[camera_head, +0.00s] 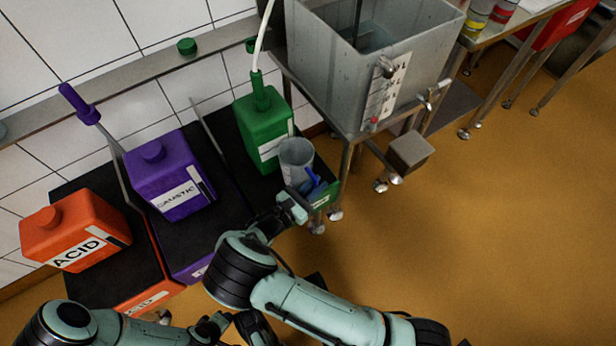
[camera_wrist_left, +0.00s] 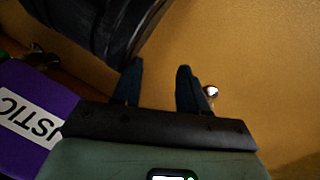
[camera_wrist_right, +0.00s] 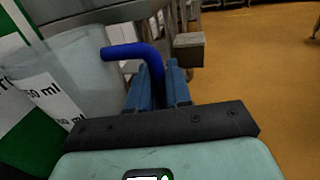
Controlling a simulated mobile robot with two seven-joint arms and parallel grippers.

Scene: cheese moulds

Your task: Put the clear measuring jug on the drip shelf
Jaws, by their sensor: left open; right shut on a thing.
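The clear measuring jug (camera_head: 296,153) is by the front right of the green canister, over the right end of the black stand. In the right wrist view the jug (camera_wrist_right: 78,75) is at the left, with a white ml label and a blue handle (camera_wrist_right: 140,52). My right gripper (camera_wrist_right: 172,84) is shut on that handle; in the head view it (camera_head: 306,192) is below the jug. I cannot tell whether the jug touches the stand. My left gripper (camera_wrist_left: 158,85) is open and empty, low in the head view. I cannot tell which surface is the drip shelf.
An orange ACID canister (camera_head: 76,232), a purple CAUSTIC canister (camera_head: 170,178) and a green canister (camera_head: 263,128) stand on black-topped stands along the tiled wall. A grey wall ledge (camera_head: 130,80) runs behind. A steel tank (camera_head: 345,80) is at the right. The floor in front is clear.

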